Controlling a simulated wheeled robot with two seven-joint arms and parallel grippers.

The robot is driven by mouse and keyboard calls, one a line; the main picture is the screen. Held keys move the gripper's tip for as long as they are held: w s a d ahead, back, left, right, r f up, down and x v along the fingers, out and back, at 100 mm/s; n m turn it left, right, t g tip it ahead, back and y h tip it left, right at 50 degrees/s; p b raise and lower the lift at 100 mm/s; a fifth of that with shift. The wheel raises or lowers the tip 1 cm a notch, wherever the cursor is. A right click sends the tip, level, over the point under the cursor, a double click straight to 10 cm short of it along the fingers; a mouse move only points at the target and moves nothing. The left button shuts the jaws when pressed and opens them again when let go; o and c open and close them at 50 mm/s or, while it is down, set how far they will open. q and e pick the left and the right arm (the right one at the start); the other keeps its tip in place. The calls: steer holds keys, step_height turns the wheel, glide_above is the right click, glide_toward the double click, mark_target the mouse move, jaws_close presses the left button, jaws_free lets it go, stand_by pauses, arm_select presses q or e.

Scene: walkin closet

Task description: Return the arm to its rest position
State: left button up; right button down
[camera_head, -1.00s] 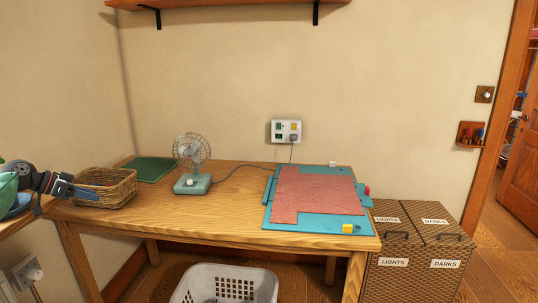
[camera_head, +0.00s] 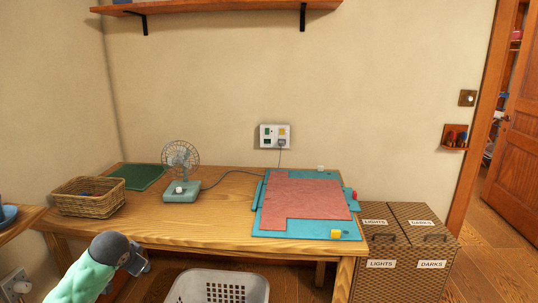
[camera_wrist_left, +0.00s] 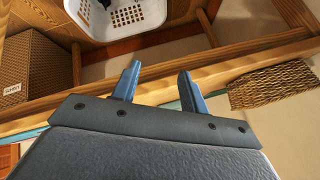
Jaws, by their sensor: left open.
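My left arm comes in at the lower left of the head view, in a mint-green sleeve. Its left gripper (camera_head: 138,264) hangs low in front of the table's front edge, right of the wicker basket. In the left wrist view its two blue fingers (camera_wrist_left: 160,68) are spread apart with nothing between them. My right gripper is not in view.
The wooden table (camera_head: 215,218) bears a wicker basket (camera_head: 88,200), a fan (camera_head: 181,172) and a blue board (camera_head: 290,230) with red cloth (camera_head: 305,200). A white laundry basket (camera_head: 217,285) stands below the front edge. A hamper (camera_head: 400,275) stands right of the table.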

arm_select(q)
steer(key=s+d+f+n+g+h+p, duration=0.1)
steer(key=s+d+f+p, duration=0.2)
steer(key=s, duration=1)
steer(key=s+d+f+n+g+h+p, duration=0.1)
steer(key=s+d+f, duration=0.6)
steer(key=s+d, duration=0.7)
steer(key=s+d+f+n+g+h+p, duration=0.1)
steer(key=s+d+f+g+p, duration=0.2)
steer(key=s, duration=1.1)
steer(key=d+f+p, duration=0.2)
steer(key=d, duration=0.3)
steer(key=shift+d+f, duration=0.15)
steer(key=shift+f, duration=0.2)
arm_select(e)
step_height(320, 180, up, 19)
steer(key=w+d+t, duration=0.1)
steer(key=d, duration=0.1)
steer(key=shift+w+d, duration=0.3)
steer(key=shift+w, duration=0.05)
